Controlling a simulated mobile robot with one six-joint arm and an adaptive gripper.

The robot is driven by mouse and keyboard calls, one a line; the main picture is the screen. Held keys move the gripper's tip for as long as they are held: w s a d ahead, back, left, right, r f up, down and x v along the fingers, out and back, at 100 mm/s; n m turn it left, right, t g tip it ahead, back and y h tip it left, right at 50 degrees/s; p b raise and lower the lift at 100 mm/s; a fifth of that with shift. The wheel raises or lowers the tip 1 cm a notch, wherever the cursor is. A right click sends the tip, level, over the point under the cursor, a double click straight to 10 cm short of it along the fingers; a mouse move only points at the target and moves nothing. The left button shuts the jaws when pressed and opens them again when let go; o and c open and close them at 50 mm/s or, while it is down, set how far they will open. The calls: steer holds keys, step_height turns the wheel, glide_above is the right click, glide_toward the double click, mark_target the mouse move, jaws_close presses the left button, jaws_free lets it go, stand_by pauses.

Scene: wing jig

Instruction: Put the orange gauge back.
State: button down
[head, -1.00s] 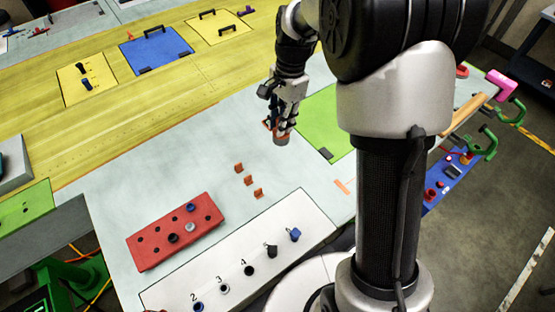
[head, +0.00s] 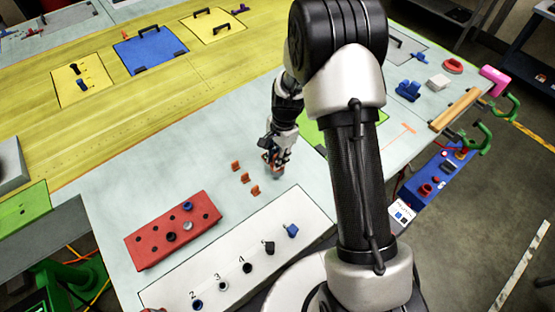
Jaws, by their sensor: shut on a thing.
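My gripper (head: 272,160) is in the head view, low over the pale table just right of a row of small orange stands. It is shut on the orange gauge (head: 275,170), of which only small orange parts and a greyish lower end show between the fingers. The fingers hide most of it, and I cannot tell whether its lower end touches the table. The small orange stands (head: 244,178) stand in a slanting row on the table, apart from the gripper.
A red block (head: 146,246) with holes and several pins lies left of the stands. A white numbered board (head: 222,268) with several dark and blue pieces lies in front. A green panel (head: 312,128) is partly behind my arm. Bare table lies behind the stands.

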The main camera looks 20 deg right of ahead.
steer(key=shift+f, duration=0.8)
steer(key=c, duration=1.9)
jaws_free()
steer(key=shift+f, duration=0.2)
steer(key=o, duration=0.4)
steer(key=shift+o, duration=0.2)
